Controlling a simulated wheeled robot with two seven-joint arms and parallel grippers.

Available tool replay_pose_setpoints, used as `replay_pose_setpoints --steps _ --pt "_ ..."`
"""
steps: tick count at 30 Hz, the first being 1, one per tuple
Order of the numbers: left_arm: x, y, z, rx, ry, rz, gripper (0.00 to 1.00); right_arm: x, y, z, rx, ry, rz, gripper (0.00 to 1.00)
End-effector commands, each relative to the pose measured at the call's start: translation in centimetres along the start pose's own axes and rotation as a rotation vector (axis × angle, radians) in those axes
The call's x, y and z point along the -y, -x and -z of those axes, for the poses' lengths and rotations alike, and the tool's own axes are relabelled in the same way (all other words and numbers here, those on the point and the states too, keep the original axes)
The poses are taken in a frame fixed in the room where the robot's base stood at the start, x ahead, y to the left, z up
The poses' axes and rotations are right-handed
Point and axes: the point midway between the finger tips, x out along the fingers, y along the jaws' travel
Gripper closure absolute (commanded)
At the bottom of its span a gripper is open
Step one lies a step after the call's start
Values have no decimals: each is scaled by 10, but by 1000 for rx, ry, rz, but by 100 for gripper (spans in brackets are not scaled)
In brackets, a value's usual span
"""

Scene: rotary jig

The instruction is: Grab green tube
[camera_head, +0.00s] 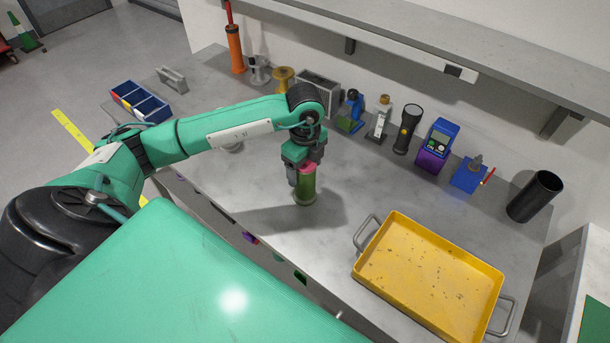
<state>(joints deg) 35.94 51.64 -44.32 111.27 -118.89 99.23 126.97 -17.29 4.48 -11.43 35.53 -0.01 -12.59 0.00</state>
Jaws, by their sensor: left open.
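The green tube (306,191) stands upright on the grey metal table, with a pink-red top (306,169). My left gripper (304,165) points down at the tube's top from above. Its jaws are open around or just over the pink-red top; I cannot tell whether they touch it. The gripper hides part of the tube's upper end. My right gripper is not in view.
A yellow tray (432,268) with metal handles lies at the front right. A black cylinder (535,196), a flashlight (407,128), a blue and purple device (436,145) and other items line the back. A blue bin (140,101) sits left. The table around the tube is clear.

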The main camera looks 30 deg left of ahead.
Motion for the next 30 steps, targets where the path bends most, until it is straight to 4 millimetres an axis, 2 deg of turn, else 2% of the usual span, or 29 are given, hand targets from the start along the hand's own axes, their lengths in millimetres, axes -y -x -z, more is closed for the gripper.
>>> replay_pose_setpoints --steps 5,12,15,25,30 --pt "0 0 0 0 0 0 28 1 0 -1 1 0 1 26" --pt "0 0 0 0 0 0 75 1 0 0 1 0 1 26" --pt "0 1 0 0 0 1 92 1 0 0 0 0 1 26" --pt "1 4 0 0 0 2 92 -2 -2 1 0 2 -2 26" --pt "1 21 0 0 1 4 92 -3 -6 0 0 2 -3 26"
